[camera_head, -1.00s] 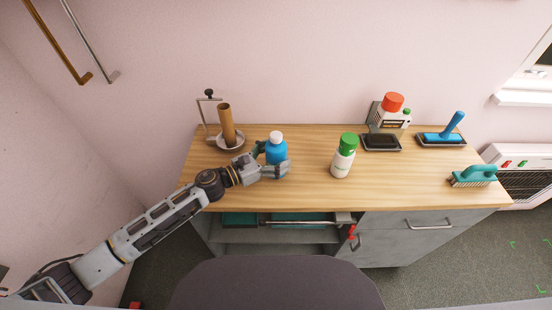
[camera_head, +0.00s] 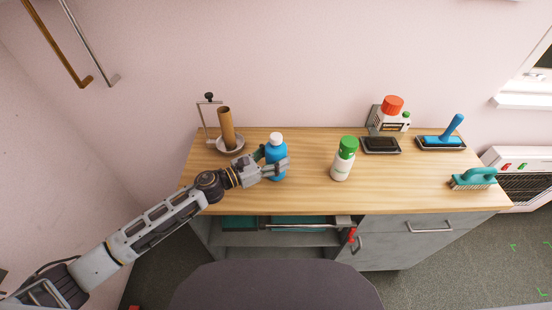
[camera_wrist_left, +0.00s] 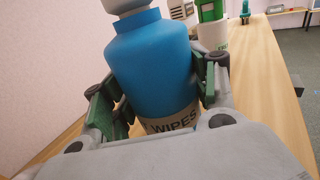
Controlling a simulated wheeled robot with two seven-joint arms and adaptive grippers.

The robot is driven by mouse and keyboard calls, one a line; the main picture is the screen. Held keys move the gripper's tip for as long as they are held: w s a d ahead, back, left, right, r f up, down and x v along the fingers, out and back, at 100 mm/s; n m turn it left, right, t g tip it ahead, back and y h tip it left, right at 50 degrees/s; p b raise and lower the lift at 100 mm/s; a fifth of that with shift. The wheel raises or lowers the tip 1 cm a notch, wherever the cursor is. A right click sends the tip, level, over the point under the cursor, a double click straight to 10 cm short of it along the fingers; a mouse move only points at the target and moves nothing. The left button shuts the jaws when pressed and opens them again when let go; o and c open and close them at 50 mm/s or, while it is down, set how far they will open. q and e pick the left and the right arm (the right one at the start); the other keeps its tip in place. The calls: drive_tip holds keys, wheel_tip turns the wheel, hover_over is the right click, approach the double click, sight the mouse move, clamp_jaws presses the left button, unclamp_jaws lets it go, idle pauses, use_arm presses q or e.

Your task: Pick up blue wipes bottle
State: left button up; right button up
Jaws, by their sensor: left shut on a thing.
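The blue wipes bottle (camera_head: 275,152) with a white cap stands upright at the left part of the wooden counter in the head view. I cannot tell whether the bottle's base touches the counter. My right gripper does not show.
A white bottle with a green cap (camera_head: 343,160) stands to the right on the counter (camera_head: 300,195). A paper-roll holder (camera_head: 228,132) stands just behind left. A red-capped container (camera_head: 391,110), a blue-handled brush (camera_head: 448,132) and a teal brush (camera_head: 474,178) are farther right.

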sight(276, 136)
use_arm(q)
wheel_tip(276, 136, up, 7)
drive_tip(key=shift+p, duration=0.55)
drive_tip(key=shift+r, duration=1.2)
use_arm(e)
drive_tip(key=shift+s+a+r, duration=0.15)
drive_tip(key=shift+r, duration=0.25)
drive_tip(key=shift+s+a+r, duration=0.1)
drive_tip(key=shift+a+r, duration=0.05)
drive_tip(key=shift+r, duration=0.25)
